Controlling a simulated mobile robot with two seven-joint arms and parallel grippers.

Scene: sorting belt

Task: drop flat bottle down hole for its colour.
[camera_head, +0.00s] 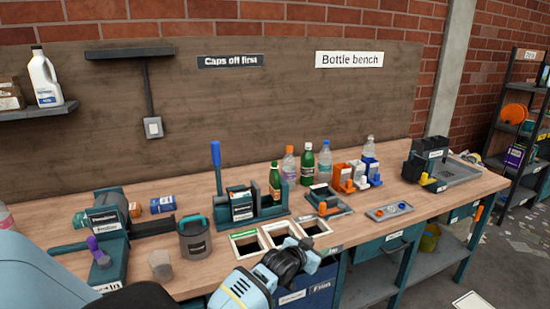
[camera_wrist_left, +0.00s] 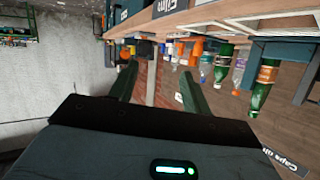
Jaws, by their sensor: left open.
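No flattened bottle can be made out in either view. Three square holes, left (camera_head: 245,259), middle (camera_head: 280,242) and right (camera_head: 325,232), sit in a row at the bench's front edge. The left one has a green-marked rim; the other colours are hard to tell. A green bottle (camera_head: 274,183) stands upright at the teal press (camera_head: 241,207). My left gripper (camera_head: 288,262) is in front of the holes, partly covering their near edge. In the left wrist view its two fingers (camera_wrist_left: 158,90) are apart with nothing between them. My right gripper is not seen.
Upright bottles, including an orange-capped one (camera_head: 289,166) and a green one (camera_head: 307,165), stand behind the press. A grey canister (camera_head: 195,242) stands left of the holes. A small grey tray (camera_head: 389,212) lies to the right.

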